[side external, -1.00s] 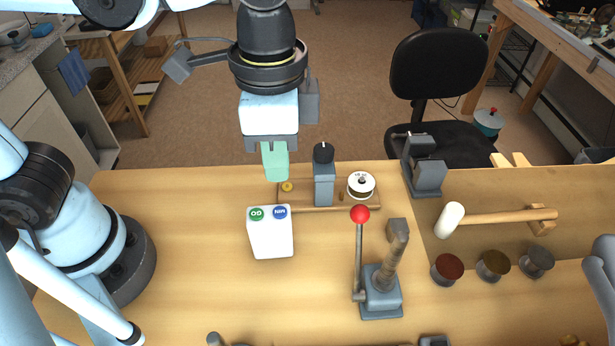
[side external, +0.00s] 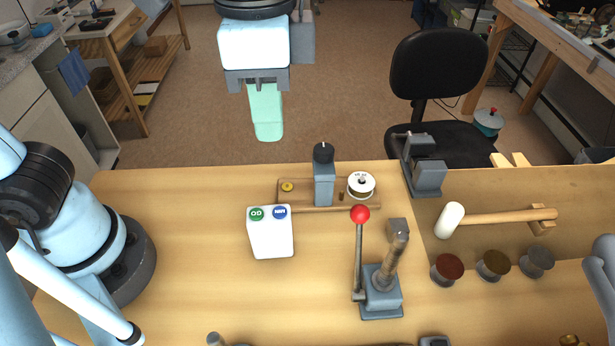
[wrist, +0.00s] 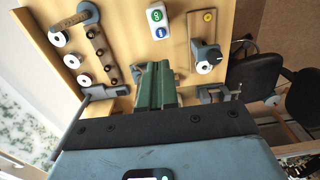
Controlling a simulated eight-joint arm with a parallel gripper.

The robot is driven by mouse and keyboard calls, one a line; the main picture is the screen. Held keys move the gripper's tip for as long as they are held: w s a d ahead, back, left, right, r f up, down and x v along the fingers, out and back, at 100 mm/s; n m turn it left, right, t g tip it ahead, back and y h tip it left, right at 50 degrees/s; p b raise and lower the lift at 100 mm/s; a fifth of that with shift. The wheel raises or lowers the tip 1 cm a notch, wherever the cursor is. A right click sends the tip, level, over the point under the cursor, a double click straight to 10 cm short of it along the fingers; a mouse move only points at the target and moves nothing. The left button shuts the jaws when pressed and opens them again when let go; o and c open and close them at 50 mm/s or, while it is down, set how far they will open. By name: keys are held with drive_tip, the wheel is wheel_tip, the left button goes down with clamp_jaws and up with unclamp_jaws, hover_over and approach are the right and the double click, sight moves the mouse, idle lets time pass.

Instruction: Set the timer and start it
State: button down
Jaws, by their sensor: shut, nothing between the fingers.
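The timer, a white block (side external: 270,238), stands on the wooden bench with a green button (side external: 257,213) and a blue button (side external: 280,212) at its top edge. Its lettering looks like "GO" on green and "MIN" on blue. The timer also shows in the wrist view (wrist: 157,24), at the top centre. No lit digits show on the sides in view. My gripper (side external: 268,137) has pale green fingers, pressed together and empty. It is high in the side view, apart from the timer. In the wrist view its fingers (wrist: 157,65) point towards the timer.
Behind the timer is a wooden board with a grey post and black knob (side external: 323,153) and a white spool (side external: 361,184). Right of the timer is a press with a red-balled lever (side external: 360,214). A mallet (side external: 450,220) lies farther right. The bench left of the timer is clear.

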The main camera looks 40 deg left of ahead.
sight(279, 212)
idle(0.4)
wheel_tip(279, 212, down, 14)
drive_tip(key=shift+r, duration=0.1)
idle(0.6)
idle(0.4)
drive_tip(key=shift+f, duration=0.85)
wheel_tip(279, 212, up, 9)
drive_tip(key=shift+w, duration=0.15)
idle(0.3)
drive_tip(key=shift+d, duration=0.1)
idle(0.3)
